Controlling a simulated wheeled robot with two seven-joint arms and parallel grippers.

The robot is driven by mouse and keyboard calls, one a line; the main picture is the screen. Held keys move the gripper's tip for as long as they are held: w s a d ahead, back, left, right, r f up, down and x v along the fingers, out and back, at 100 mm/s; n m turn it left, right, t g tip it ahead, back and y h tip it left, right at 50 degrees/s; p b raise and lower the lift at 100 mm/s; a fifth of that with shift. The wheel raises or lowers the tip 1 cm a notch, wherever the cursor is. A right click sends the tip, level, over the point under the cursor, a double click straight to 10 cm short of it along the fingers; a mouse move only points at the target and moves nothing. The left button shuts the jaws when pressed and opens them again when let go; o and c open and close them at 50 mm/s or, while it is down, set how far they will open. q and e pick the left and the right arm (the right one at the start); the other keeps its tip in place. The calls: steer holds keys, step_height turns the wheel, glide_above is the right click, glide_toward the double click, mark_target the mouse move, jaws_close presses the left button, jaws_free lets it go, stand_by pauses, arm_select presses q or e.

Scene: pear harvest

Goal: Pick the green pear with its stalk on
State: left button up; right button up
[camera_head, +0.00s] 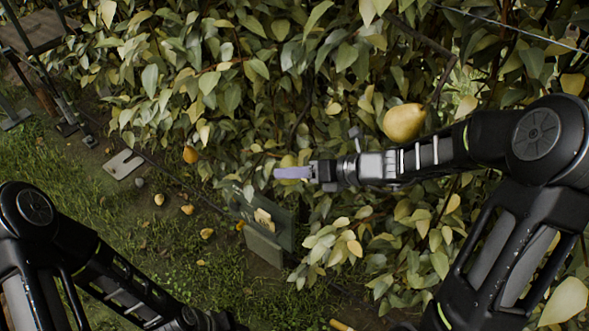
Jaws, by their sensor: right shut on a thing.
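My right arm reaches in from the right. Its gripper (291,173) is at the foliage near the middle of the view, with a pale lilac finger side showing. It is shut on a small yellow-green shape (288,160) that shows just above the finger and looks like the green pear. Most of it is hidden by the finger and leaves, and I cannot see its stalk. My left arm runs along the lower left, and its gripper is out of view past the bottom edge.
A large yellow pear (404,122) hangs above my right forearm. An orange pear (190,154) hangs at the left edge of the foliage. Several fallen pears (187,210) lie on the grass. Open grass is at left.

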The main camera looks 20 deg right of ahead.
steer(key=shift+s+a+f+b, duration=0.15)
steer(key=shift+s+b, duration=0.05)
steer(key=shift+s, duration=0.45)
steer(key=shift+s+a+f+b, duration=0.1)
steer(key=shift+s+a+b, duration=0.1)
steer(key=shift+s, duration=0.45)
steer(key=shift+s+a+f+b, duration=0.15)
steer(key=shift+s, duration=0.5)
steer(key=s+a+n+t+y+b, duration=0.1)
steer(key=s+n+t+b, duration=0.4)
steer(key=b, duration=2.5)
steer(key=s+a+n, duration=0.1)
steer(key=s, duration=0.2)
steer(key=shift+s+a+t, duration=0.15)
steer(key=shift+s+t, duration=0.25)
steer(key=shift+r, duration=0.1)
